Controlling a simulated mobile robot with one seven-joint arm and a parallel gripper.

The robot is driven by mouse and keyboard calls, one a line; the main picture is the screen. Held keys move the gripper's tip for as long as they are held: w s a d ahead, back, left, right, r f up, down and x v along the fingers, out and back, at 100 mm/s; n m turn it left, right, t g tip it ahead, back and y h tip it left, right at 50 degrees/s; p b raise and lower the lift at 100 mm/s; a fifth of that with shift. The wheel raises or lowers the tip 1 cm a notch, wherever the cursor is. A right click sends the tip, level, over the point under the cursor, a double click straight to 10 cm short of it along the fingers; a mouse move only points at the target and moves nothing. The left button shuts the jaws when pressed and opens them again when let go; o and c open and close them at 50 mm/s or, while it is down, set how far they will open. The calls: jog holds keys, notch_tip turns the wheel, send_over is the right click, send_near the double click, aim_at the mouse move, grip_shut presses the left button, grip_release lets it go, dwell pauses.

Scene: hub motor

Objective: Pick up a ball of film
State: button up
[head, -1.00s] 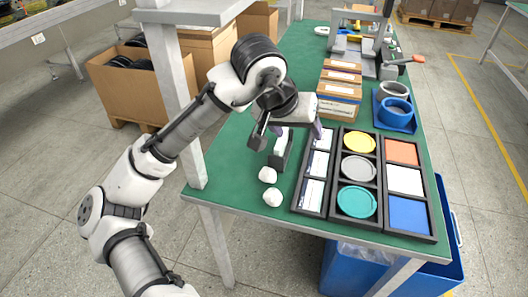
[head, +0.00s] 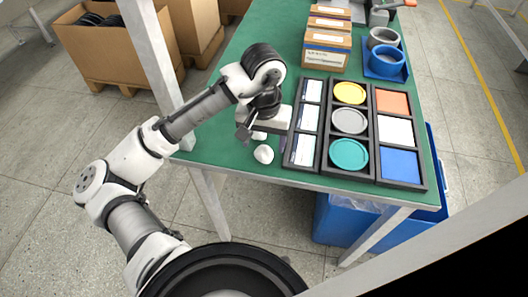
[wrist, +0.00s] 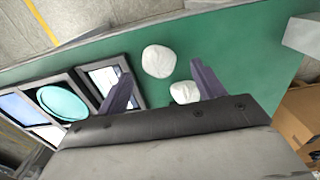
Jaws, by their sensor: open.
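Two crumpled white balls of film lie on the green table near its front edge, left of the trays. The front ball (head: 263,154) shows clear of my gripper in the head view. It also shows in the wrist view (wrist: 158,60), near the line of the fingertips. The second ball (head: 259,135) is partly hidden under my gripper in the head view. In the wrist view this ball (wrist: 184,92) lies between the fingers, closer to the right one. My gripper (wrist: 159,64) is open, pointing down above the balls, with nothing held.
Black trays (head: 349,122) with coloured discs, labels and square panels stand just right of my gripper. Cardboard boxes (head: 325,50) and a blue cup (head: 387,62) are farther back. A grey post (head: 150,70) rises at the table's left. Green table behind my gripper is clear.

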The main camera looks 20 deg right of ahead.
notch_tip(320, 180, down, 4)
jog(key=shift+f, duration=0.1)
jog(key=c, duration=1)
